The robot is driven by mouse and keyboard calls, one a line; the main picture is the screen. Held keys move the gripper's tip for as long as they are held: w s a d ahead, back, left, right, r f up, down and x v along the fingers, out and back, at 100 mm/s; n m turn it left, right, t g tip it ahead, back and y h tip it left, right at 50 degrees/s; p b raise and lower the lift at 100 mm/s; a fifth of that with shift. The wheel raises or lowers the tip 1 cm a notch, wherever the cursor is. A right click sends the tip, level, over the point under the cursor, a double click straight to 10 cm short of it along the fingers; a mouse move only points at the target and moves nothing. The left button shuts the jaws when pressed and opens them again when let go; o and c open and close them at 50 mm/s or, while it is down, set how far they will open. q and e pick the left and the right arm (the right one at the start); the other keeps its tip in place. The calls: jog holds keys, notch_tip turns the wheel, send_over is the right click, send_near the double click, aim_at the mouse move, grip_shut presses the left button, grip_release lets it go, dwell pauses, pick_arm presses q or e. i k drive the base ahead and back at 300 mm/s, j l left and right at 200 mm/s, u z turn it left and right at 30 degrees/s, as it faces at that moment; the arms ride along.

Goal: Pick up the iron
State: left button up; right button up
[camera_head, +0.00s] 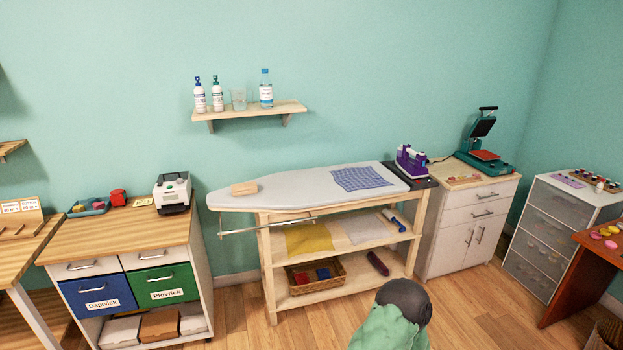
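The purple and white iron (411,161) stands on a dark pad (421,183) at the right end of the ironing board (290,188). The board has a light grey cover and rests on a wooden shelf unit. A blue checked cloth (361,178) lies flat on the board, left of the iron. A small wooden block (243,189) sits near the board's left end. Neither of my grippers shows in the head view, so nothing is seen touching the iron.
Right of the board, a white cabinet (463,222) bears a teal heat press (485,152). A wooden-topped cabinet (125,237) with blue and green drawers stands to the left. A wall shelf (249,111) holds bottles above the board. Open wooden floor (240,315) lies in front.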

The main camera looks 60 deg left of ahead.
aim_at(411, 169)
jog(key=u, duration=1.65)
jog(key=i+l+z, duration=0.3)
jog(key=i, duration=0.3)
jog(key=i+l+z, duration=0.3)
jog(key=i, duration=0.35)
jog(key=i+z, duration=0.35)
jog(key=i, duration=0.25)
jog(key=i+l+u, duration=0.15)
jog(key=i+u, duration=0.35)
jog(key=i+l+u, duration=0.35)
jog(key=i+u, duration=0.15)
jog(key=i+l+u, duration=0.45)
jog(key=i+l, duration=0.1)
